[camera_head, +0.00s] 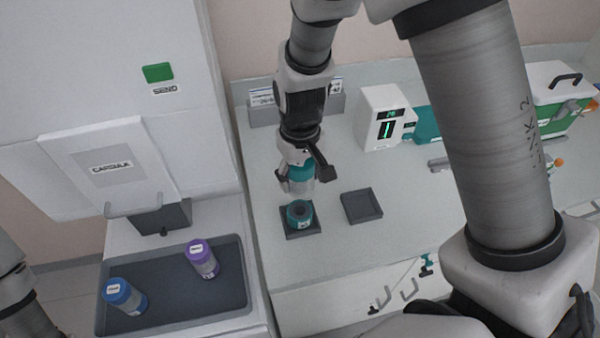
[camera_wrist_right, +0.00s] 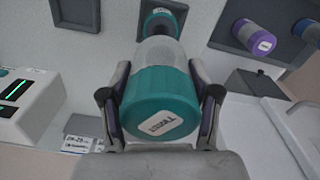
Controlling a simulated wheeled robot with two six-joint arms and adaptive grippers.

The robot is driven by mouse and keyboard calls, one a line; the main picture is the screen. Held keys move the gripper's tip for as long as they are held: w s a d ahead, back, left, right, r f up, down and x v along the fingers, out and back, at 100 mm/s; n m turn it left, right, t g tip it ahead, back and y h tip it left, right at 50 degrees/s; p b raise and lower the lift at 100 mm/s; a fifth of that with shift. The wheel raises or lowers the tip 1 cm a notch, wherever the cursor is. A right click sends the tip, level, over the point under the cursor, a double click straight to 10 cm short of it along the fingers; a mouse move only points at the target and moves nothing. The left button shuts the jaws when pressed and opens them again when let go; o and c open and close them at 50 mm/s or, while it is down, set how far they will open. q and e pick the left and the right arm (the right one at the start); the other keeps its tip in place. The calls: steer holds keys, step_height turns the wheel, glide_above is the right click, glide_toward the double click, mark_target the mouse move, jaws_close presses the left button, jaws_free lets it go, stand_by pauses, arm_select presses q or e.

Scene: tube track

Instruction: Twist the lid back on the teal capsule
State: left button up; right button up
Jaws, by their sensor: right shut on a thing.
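My right gripper (camera_head: 299,182) is shut on a teal piece (camera_head: 301,170) with a clear grey lower section, apparently the lid part of the teal capsule. In the right wrist view, the gripper (camera_wrist_right: 160,112) grips it from both sides, and its labelled teal end (camera_wrist_right: 160,100) faces the camera. Below it, the other teal capsule part (camera_head: 299,212), with a dark opening on top, stands upright in a dark square holder (camera_head: 290,236). The held piece is roughly above that part, with a small gap apparent. My left gripper is not in view.
An empty dark square holder (camera_head: 361,206) is to the right. A white device with a green display (camera_head: 382,118) stands behind. At left, a dark tray (camera_head: 180,292) holds a blue capsule (camera_head: 124,297) and a purple capsule (camera_head: 203,259). The counter's front edge is near the holders.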

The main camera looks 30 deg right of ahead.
steer(key=shift+s+r, duration=0.1)
stand_by(0.3)
steer(key=shift+f, duration=0.25)
steer(key=shift+f+b, duration=0.45)
steer(key=shift+f, duration=0.3)
stand_by(0.5)
steer(key=shift+f+b, duration=2.1)
steer(key=shift+f, duration=0.75)
steer(key=shift+f, duration=0.15)
steer(key=shift+f, duration=0.3)
